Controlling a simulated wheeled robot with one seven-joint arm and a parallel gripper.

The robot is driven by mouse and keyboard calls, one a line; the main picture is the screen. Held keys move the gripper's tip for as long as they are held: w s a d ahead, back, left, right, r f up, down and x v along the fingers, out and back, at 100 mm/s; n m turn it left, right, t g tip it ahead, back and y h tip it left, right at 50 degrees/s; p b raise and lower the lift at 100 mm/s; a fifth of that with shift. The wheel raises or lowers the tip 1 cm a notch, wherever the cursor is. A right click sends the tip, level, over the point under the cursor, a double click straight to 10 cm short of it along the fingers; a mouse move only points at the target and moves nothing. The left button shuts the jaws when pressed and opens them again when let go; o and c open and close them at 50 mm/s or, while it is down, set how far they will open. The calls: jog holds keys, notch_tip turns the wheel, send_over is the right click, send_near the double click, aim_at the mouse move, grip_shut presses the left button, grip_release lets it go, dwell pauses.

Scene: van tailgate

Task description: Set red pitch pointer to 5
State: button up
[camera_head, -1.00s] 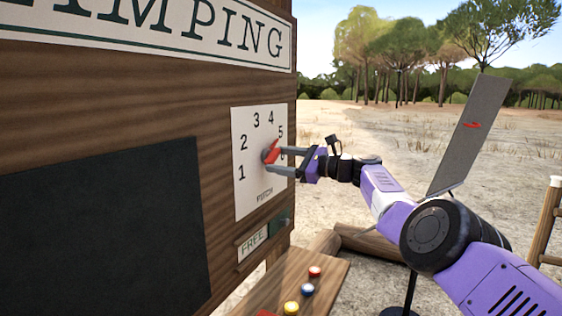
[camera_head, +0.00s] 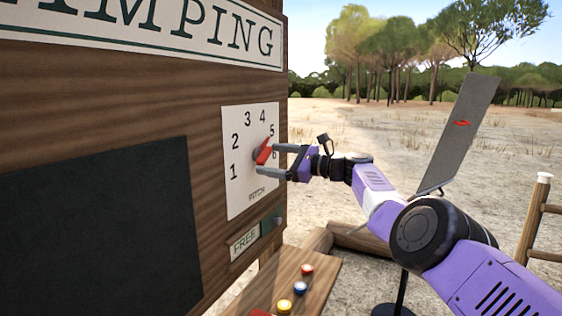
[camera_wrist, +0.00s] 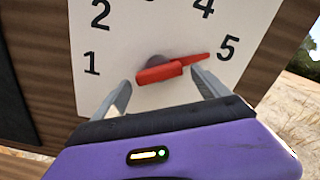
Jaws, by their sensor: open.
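The red pitch pointer (camera_head: 264,151) turns on a grey hub at the middle of a white dial (camera_head: 239,190) marked PITCH. Its narrow tip points to the 5 (camera_head: 271,131). The wrist view also shows the red pointer (camera_wrist: 172,71) aimed at the 5 (camera_wrist: 228,48). My gripper (camera_head: 268,160) is open at the dial, coming from the right. In the wrist view its two fingers (camera_wrist: 161,76) stand on either side of the pointer's hub. The right finger is close under the pointer's tip; I cannot tell whether they touch.
A dark panel (camera_head: 100,235) and a FREE sign (camera_head: 244,241) are on the wooden board. Below, a wooden shelf (camera_head: 318,272) carries several coloured buttons. A tilted grey panel (camera_head: 462,130) stands behind my arm. Open ground lies right of the board.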

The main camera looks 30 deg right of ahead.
jog(key=p+v, duration=0.2)
jog(key=v, duration=0.5)
jog(key=shift+s+d, duration=0.2)
jog(key=shift+s, duration=0.1)
jog(key=shift+f, duration=0.1)
dwell(0.5)
